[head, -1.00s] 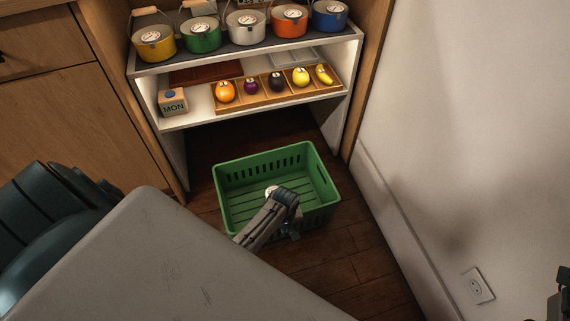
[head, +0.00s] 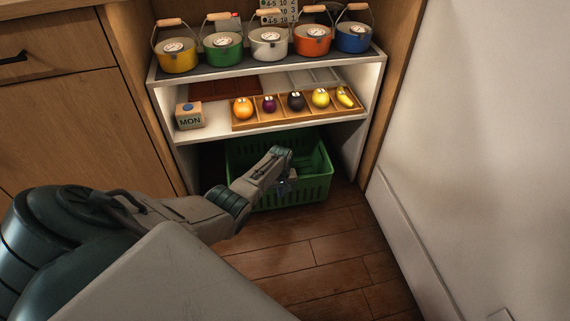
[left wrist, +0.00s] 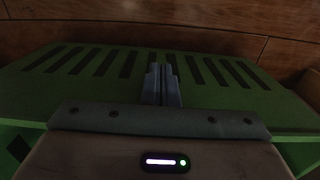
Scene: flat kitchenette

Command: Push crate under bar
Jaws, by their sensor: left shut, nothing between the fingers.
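The green slotted crate (head: 308,191) stands on the floor at the foot of the white shelf unit. Its back part is below the lower shelf board (head: 205,134), and its front part shows in front of it. My left gripper (head: 285,187) is at the crate's near wall, fingers pointing down, shut and empty. In the left wrist view the shut fingers (left wrist: 162,84) are in front of the crate's slotted green wall (left wrist: 215,95); I cannot tell whether they touch it. My left arm hides part of the crate. My right gripper is not in view.
Several coloured pots (head: 269,45) stand on the top shelf. A wooden tray (head: 250,124) of fruit and a MON block (head: 189,116) are on the lower board. A white wall (head: 460,130) bounds the right, wooden cabinets (head: 60,120) the left. The floor (head: 320,250) in front is clear.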

